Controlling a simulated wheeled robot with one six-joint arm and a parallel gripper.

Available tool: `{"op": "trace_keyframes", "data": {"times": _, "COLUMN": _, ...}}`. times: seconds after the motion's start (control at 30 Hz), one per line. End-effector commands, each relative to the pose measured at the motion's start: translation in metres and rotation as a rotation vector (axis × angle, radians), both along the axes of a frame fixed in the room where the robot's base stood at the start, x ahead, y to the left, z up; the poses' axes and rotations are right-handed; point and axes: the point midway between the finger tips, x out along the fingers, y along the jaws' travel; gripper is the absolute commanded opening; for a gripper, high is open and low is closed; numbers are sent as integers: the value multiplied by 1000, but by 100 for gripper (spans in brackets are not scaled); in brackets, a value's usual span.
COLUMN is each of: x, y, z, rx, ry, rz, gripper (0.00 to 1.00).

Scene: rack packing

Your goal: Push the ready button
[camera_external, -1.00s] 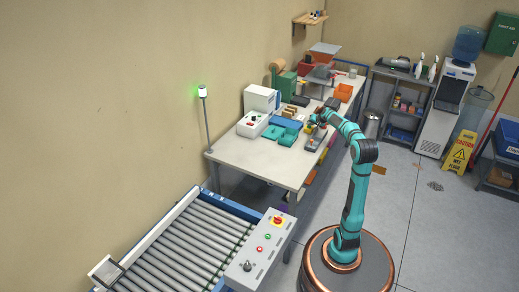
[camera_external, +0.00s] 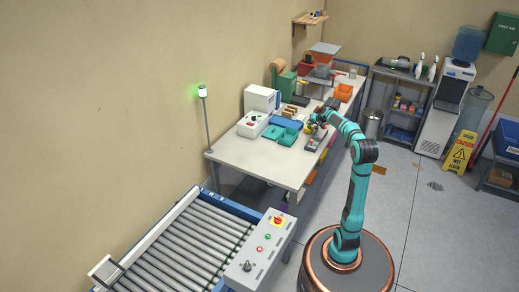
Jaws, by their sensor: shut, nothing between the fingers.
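My gripper (camera_external: 313,121) is over the right side of the white table (camera_external: 238,157), small in view, with its fingers shut and empty. Just below it is a dark grey case (camera_external: 315,140) with small red and yellow parts by it; I cannot tell if they touch. A white box (camera_external: 252,125) with a green and a red button stands left of my gripper. A grey control panel (camera_external: 263,250) with a red knob on yellow, small red and green buttons and a black joystick stands in front. No label shows which button is the ready one.
A green lamp (camera_external: 202,92) is lit on a pole at the table's left corner. Teal trays (camera_external: 281,136) lie left of my gripper. A roller conveyor (camera_external: 185,245) is at front left. Open floor (camera_external: 410,225) lies to the right.

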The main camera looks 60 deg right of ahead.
Motion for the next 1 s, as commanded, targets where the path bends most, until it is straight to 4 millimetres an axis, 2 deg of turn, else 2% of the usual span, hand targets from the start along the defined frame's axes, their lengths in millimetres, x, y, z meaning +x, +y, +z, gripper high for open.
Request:
{"op": "trace_keyframes", "data": {"times": 0.17, "x": 0, "y": 0, "z": 6, "rx": -2, "ry": -1, "rz": 0, "gripper": 0}}
{"op": "trace_keyframes", "data": {"times": 0.8, "x": 0, "y": 0, "z": 56, "rx": -2, "ry": -1, "rz": 0, "gripper": 0}}
{"op": "trace_keyframes", "data": {"times": 1.0, "x": 0, "y": 0, "z": 60, "rx": 0, "ry": 0, "rz": 0, "gripper": 0}}
